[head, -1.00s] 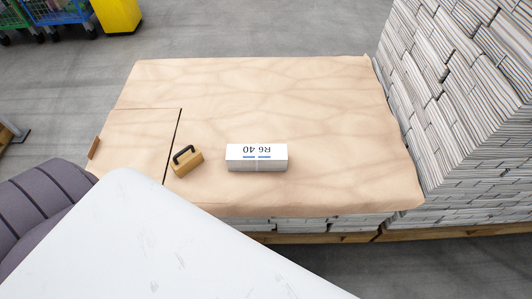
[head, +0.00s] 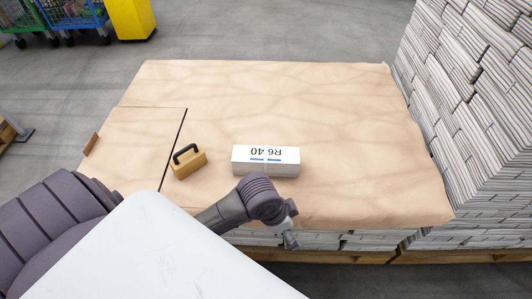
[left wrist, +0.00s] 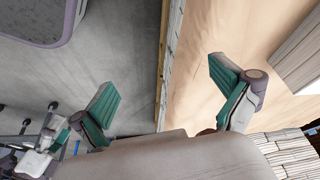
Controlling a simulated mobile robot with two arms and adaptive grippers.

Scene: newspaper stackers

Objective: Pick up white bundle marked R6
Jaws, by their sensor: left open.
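The white bundle marked R6 40 (head: 265,157) lies on the brown paper cover; its label reads upside down in the head view. In the left wrist view, a pale block at the upper right edge (left wrist: 303,55) looks like this bundle, partly cut off. My left arm comes in from the left, and its gripper (head: 289,238) is just in front of the bundle, near the cover's front edge. The left wrist view shows the left gripper (left wrist: 165,95) open and empty, its green-padded fingers wide apart.
The brown paper cover (head: 330,100) tops a low stack of papers on a pallet. A wooden block with a black handle (head: 187,163) sits left of the bundle. A tall newspaper stack (head: 470,120) stands at the right. The cover behind the bundle is clear.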

